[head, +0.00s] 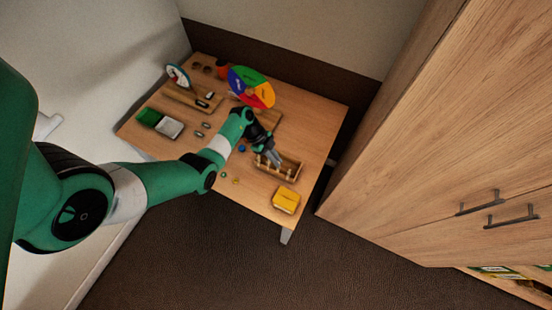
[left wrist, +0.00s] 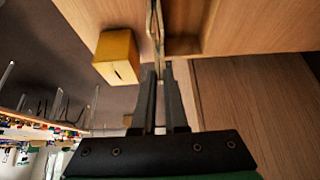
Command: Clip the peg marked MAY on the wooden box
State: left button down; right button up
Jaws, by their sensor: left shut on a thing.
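The wooden box (head: 291,178), long and open-topped, sits near the table's front right. Part of it also shows at the top of the left wrist view (left wrist: 185,46). My left gripper (head: 274,160) is over its far left end, with the fingers pointing down at it. In the left wrist view my left gripper (left wrist: 160,72) is shut on a thin light wooden peg (left wrist: 158,45) at the box's wall. I cannot read a mark on the peg, nor tell whether it grips the wall. My right gripper is not in view.
A yellow box (head: 286,200) stands on the table (head: 262,204) in front of the wooden box; it also shows in the left wrist view (left wrist: 117,57). A colour wheel (head: 250,87) stands behind. A small blue thing (head: 242,148) lies left of my gripper. A tall wooden cabinet (head: 430,150) rises at right.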

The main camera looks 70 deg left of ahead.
pick_arm(q)
jog(key=shift+p, duration=0.35)
jog(key=shift+r, duration=0.1)
dwell(0.5)
jog(key=shift+p, duration=0.3)
dwell(0.3)
jog(key=shift+f+b, duration=0.6)
jog(key=shift+f, duration=0.3)
jog(key=shift+f, duration=0.1)
jog(key=shift+f+b, duration=0.5)
jog(key=shift+f, duration=0.2)
